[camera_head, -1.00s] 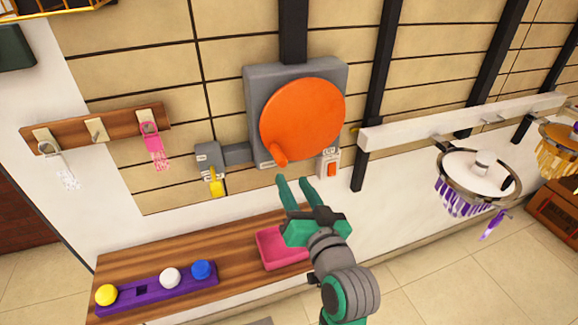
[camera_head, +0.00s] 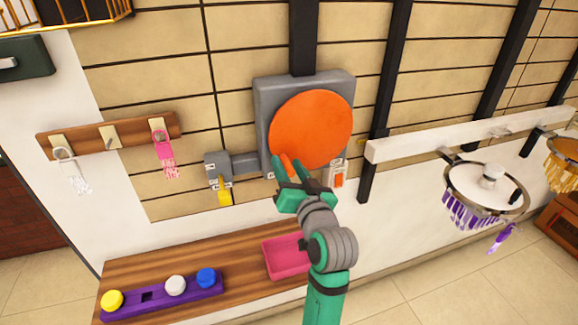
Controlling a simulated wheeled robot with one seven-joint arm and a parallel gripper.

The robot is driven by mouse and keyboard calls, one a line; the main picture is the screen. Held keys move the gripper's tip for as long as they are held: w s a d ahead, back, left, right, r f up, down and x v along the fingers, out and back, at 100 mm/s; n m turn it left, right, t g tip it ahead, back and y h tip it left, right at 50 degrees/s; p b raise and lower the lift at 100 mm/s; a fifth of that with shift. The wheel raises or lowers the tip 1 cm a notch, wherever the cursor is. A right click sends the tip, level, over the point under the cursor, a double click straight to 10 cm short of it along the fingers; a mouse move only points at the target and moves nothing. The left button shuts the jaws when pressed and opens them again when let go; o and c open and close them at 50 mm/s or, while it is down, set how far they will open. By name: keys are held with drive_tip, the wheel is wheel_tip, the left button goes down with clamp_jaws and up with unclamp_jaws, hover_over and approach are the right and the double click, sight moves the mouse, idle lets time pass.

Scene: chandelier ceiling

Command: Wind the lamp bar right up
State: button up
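A large orange crank disc (camera_head: 312,128) is mounted on a grey wall box (camera_head: 345,88). Its short orange handle (camera_head: 286,163) sticks out at the lower left of the disc. My green gripper (camera_head: 289,161) is at the handle, with its fingers apart and the handle showing between them. I cannot tell whether either finger touches it. The pale lamp bar (camera_head: 430,146) runs along the wall at the right. A ring lamp with purple pendants (camera_head: 486,190) hangs from it, and one with amber pendants (camera_head: 563,150) is farther right.
Left of the crank is a grey latch unit with a yellow tab (camera_head: 224,197). A switch box with an orange rocker (camera_head: 338,180) is right of the handle. Below are a pink tray (camera_head: 285,262) and a purple strip (camera_head: 205,289) with colored knobs on a wooden shelf (camera_head: 150,268).

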drive_tip(key=shift+w, duration=0.15)
drive_tip(key=shift+c, duration=0.3)
clamp_jaws()
drive_tip(key=shift+r+m, duration=0.2)
drive_tip(key=shift+m, duration=0.1)
